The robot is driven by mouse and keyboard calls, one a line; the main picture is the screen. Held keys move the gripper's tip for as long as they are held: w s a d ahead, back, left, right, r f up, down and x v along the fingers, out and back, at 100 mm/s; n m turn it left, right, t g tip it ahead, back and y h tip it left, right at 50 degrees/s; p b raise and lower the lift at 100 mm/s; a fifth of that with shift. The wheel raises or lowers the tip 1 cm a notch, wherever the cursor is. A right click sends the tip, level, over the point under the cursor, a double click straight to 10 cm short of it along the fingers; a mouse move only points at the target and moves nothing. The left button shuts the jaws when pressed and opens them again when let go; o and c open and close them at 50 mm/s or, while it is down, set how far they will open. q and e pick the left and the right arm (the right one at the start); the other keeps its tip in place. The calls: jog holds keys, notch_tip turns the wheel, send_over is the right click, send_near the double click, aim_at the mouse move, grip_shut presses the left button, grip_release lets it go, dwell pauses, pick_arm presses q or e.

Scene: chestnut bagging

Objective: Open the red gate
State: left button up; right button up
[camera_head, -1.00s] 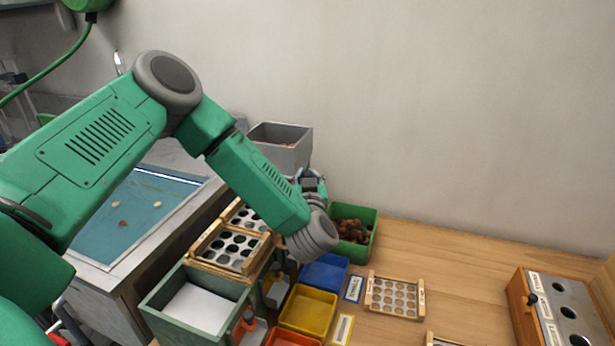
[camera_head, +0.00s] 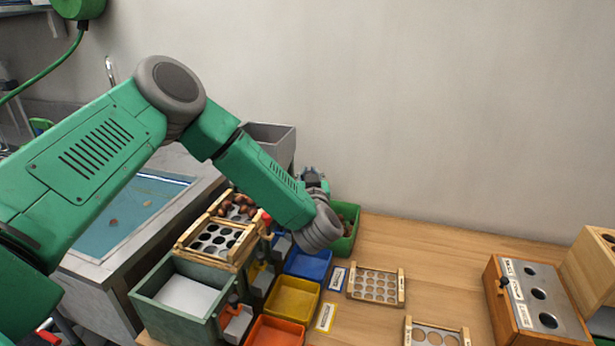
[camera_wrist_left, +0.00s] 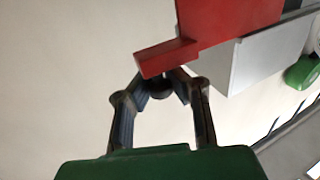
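The red gate (camera_wrist_left: 220,20) shows in the left wrist view as a red plate with a short red handle bar, beside a grey sloped panel (camera_wrist_left: 262,55). My left gripper (camera_wrist_left: 164,84) has its fingers drawn together at the handle, with a small dark round part between the tips; the handle partly hides them. In the head view my left gripper (camera_head: 316,182) is beyond the forearm, partly hidden. A small red part (camera_head: 267,218) shows beside the forearm. Chestnuts (camera_head: 238,208) lie on the upper sorting tray. My right gripper is not in view.
The grey hopper (camera_head: 272,132) stands behind the forearm. A lower wooden sieve (camera_head: 212,240), a green box (camera_head: 180,297), and blue (camera_head: 309,264), yellow (camera_head: 292,298) and orange (camera_head: 275,331) bins are close below.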

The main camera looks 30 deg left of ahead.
pick_arm(q)
jog(key=o, duration=0.3)
jog(key=shift+s+a+f, duration=0.25)
jog(key=shift+s+a, duration=0.05)
jog(key=shift+a, duration=0.15)
jog(key=shift+w+d+r+v, duration=0.15)
jog(key=shift+d+v, duration=0.1)
jog(key=shift+v, duration=1.9)
jog(key=shift+w+d+v, duration=0.2)
jog(key=shift+d+v, duration=0.05)
jog(key=shift+v, duration=1.9)
jog(key=shift+w+d+r+v, duration=0.15)
jog(key=shift+d+v, duration=0.1)
jog(key=shift+v, duration=1.9)
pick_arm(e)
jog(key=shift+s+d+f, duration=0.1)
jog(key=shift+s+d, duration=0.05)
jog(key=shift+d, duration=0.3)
pick_arm(q)
jog(key=shift+a, duration=0.15)
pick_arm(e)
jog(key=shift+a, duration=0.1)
